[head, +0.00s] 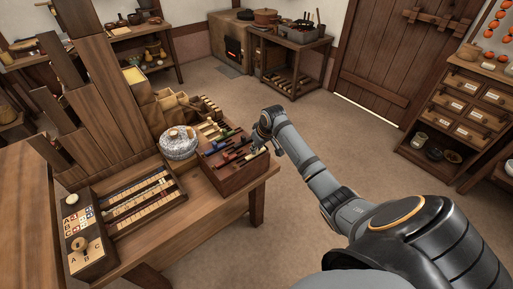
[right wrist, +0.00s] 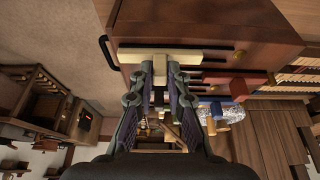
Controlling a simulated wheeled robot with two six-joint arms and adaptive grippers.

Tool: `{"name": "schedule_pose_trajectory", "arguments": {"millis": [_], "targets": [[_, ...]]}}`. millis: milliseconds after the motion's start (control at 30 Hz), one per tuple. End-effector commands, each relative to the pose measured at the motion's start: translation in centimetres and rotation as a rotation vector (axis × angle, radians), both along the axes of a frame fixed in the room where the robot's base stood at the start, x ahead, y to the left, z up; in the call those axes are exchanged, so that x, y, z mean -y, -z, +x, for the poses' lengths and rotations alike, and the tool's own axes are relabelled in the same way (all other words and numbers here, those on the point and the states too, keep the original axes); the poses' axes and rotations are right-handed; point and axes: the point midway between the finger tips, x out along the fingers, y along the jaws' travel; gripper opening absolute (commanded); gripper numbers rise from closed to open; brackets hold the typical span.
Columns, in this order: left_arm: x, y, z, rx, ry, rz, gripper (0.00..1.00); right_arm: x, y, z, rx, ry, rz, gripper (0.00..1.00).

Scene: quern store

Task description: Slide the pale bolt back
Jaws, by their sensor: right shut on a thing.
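The pale bolt (right wrist: 185,57) is a light bar lying across the brown wooden bolt box (right wrist: 270,25) in the right wrist view. My right gripper (right wrist: 160,72) is shut on the pale bolt's short handle, with one finger on each side. In the head view my right gripper (head: 262,137) reaches down at the right end of the bolt box (head: 236,180), and the pale bolt (head: 257,152) shows partly beside it. How far the bolt is slid is hard to tell. My left gripper is not in view.
Other bolts with red (right wrist: 238,87) and blue (right wrist: 215,108) handles lie close beside the pale one. The floor to the right is clear.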

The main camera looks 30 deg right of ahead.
Motion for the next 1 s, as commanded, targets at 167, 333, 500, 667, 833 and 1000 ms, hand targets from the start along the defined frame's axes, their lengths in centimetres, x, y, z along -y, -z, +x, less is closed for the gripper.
{"name": "schedule_pose_trajectory", "arguments": {"millis": [167, 333, 500, 667, 833, 1000], "targets": [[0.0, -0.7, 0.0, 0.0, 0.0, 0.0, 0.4, -0.7, -0.2, -0.1, -0.001, -0.001, 0.003, 0.0], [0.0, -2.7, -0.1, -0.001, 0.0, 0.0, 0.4, -3.6, -0.4, -0.3, -0.004, -0.002, 0.008, 0.0], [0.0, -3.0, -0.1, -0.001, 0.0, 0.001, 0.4, -4.6, 0.0, -0.4, -0.002, -0.001, 0.004, 0.0], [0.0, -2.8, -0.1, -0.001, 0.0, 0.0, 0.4, -4.6, 0.1, -0.4, -0.002, -0.001, 0.006, 0.0], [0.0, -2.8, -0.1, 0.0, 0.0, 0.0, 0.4, -4.6, 0.1, -0.4, -0.003, -0.002, 0.007, 0.3], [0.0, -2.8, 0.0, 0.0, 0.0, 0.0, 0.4, -4.5, 0.1, -0.4, -0.001, -0.001, 0.004, 0.38]]}}
